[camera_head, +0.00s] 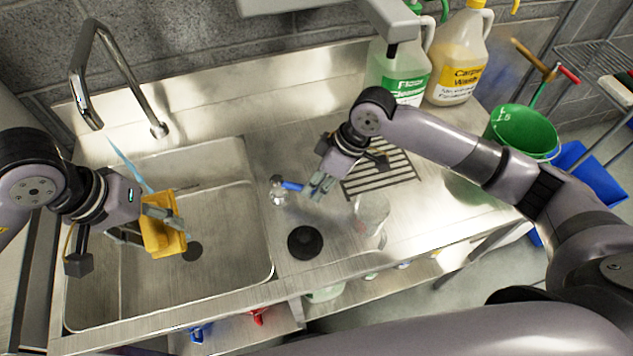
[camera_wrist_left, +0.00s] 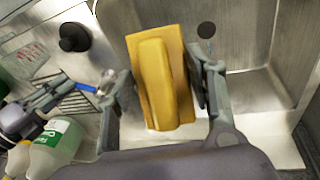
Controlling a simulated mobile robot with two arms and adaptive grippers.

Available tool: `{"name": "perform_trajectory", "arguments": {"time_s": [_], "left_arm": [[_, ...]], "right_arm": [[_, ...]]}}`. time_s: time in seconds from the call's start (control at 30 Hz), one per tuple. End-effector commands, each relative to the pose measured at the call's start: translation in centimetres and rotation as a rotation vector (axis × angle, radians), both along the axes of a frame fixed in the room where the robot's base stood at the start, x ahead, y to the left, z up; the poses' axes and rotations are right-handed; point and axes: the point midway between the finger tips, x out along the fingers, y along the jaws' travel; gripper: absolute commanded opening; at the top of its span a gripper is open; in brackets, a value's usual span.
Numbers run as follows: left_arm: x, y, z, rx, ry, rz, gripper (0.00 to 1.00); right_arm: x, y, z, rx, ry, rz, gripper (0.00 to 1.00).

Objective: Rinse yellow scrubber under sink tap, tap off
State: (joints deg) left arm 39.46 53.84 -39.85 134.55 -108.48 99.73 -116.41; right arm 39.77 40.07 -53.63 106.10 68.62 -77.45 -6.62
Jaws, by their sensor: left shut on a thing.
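The yellow scrubber (camera_head: 158,236) is gripped between the fingers of my left gripper (camera_head: 150,222), over the sink basin (camera_head: 225,165). In the left wrist view the scrubber (camera_wrist_left: 158,85) sits between both fingers. A thin bluish stream of water (camera_head: 127,165) runs from the spout of the tap (camera_head: 88,112) down toward the left gripper and scrubber. The tap's blue lever (camera_head: 291,186) stands on a round metal knob (camera_head: 278,192) right of the basin. My right gripper (camera_head: 321,186) is beside the lever's right end; contact and finger opening are unclear.
A black round piece (camera_head: 305,242) and a clear glass (camera_head: 371,213) stand on the counter near the right gripper. A green-labelled jug (camera_head: 398,70) and a yellow jug (camera_head: 459,60) stand behind my right arm. A green bucket (camera_head: 522,130) is at right.

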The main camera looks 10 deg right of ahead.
Motion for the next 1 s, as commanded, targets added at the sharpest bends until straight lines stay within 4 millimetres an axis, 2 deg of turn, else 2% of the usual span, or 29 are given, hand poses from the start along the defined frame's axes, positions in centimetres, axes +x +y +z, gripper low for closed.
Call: {"name": "perform_trajectory", "arguments": {"time_s": [0.27,1.0], "left_arm": [[0.02,-0.01,0.02,0.0,-0.001,0.0,0.23],[0.02,-0.01,0.39,0.0,-0.001,0.0,0.23]], "right_arm": [[0.02,-0.02,0.02,0.0,0.0,0.0,0.0],[0.07,0.4,0.16,0.001,-0.001,-0.007,0.0]]}}
